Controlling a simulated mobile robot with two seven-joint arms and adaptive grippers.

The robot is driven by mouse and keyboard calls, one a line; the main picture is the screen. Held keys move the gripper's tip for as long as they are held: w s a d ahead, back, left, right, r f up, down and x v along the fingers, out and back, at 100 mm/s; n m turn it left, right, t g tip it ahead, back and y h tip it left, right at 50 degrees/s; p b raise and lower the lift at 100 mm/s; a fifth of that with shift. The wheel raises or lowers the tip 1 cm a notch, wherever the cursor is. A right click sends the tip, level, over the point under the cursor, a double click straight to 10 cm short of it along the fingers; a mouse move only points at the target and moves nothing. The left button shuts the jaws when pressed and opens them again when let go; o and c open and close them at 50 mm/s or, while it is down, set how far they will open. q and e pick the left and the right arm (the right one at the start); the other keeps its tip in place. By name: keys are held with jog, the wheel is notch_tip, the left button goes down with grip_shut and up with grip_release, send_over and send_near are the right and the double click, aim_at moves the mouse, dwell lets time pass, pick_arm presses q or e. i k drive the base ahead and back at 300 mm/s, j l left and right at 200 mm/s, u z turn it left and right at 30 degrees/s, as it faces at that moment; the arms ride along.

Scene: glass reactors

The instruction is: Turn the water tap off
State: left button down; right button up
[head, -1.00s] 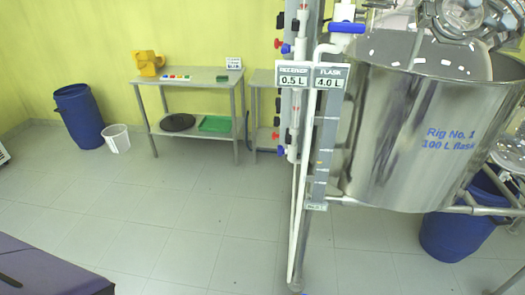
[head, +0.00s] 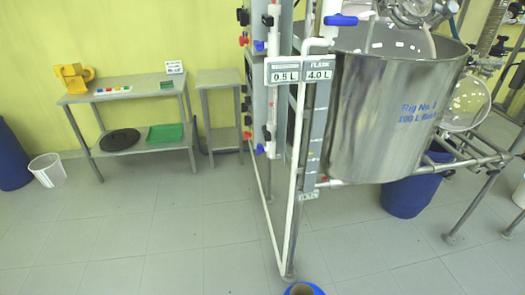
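A blue lever handle (head: 340,19) sits on white piping at the top of the reactor rig, in front of the steel vessel's rim. Small blue handles (head: 259,45) and red handles (head: 247,121) line the upright pipes to its left. A white pipe (head: 297,170) runs down to the floor. I cannot tell which of these is the water tap, or whether any is open. Neither of my grippers is in the head view.
The steel vessel (head: 385,120) labelled Rig No. 1 stands on a pipe frame (head: 470,165), with a blue drum (head: 408,197) beneath. A blue round object (head: 303,289) shows at the bottom edge. A steel table (head: 128,90) stands left. The floor before it is clear.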

aim_at(260, 148)
jog(key=j, duration=0.55)
jog(key=i+j+z, duration=0.15)
jog(key=z, duration=0.3)
jog(key=i+j+z, duration=0.1)
jog(key=j+z, duration=0.3)
jog(key=i+j+z, duration=0.2)
jog(key=j, duration=0.25)
jog(key=j+z, duration=0.2)
jog(key=j, duration=0.3)
jog(key=i+j, duration=0.1)
jog(key=j, duration=0.6)
jog(key=i+j+z, duration=0.15)
jog(key=j, duration=1.25)
